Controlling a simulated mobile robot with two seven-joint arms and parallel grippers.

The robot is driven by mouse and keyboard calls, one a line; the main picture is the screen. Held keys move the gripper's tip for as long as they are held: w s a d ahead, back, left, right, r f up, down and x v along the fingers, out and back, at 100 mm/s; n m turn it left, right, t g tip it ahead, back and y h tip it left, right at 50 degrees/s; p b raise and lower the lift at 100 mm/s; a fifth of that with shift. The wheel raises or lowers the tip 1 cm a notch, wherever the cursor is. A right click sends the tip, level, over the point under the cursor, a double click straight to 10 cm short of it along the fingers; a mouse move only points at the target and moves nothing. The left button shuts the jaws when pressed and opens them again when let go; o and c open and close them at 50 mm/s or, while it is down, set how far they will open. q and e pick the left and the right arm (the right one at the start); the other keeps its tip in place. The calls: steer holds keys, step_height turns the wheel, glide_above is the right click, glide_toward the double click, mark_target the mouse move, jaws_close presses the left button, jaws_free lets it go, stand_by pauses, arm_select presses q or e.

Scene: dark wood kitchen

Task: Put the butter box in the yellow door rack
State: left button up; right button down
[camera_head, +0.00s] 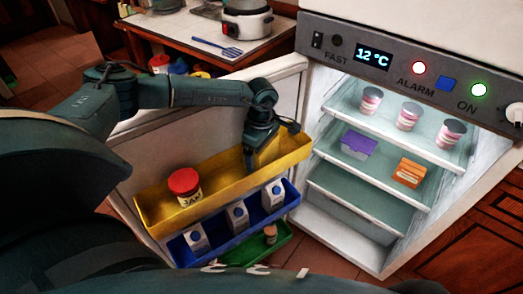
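The yellow door rack (160,213) is the top rack on the inside of the open fridge door. A jar with a red lid (185,186) stands in its left part. My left gripper (252,158) points down into the right part of this rack. Its fingers are dark and small, so I cannot tell whether they are open or hold anything. A purple box (357,145) and an orange box (409,172) sit on a middle fridge shelf. Their labels are unreadable, so I cannot tell which, if either, is the butter box. My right gripper is not in view.
Below are a blue rack (213,241) with milk cartons and a green rack (252,256) with a small container. Several pink-and-white cups (409,116) stand on the top fridge shelf. A table (193,27) with a rice cooker and blue spatula stands behind the door.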

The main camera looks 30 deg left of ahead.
arm_select(q)
steer(key=shift+f, duration=0.1)
steer(key=o, duration=0.9)
steer(key=shift+c, duration=0.2)
step_height(320, 180, up, 12)
steer(key=shift+r+b, duration=0.15)
steer(key=shift+b, duration=0.25)
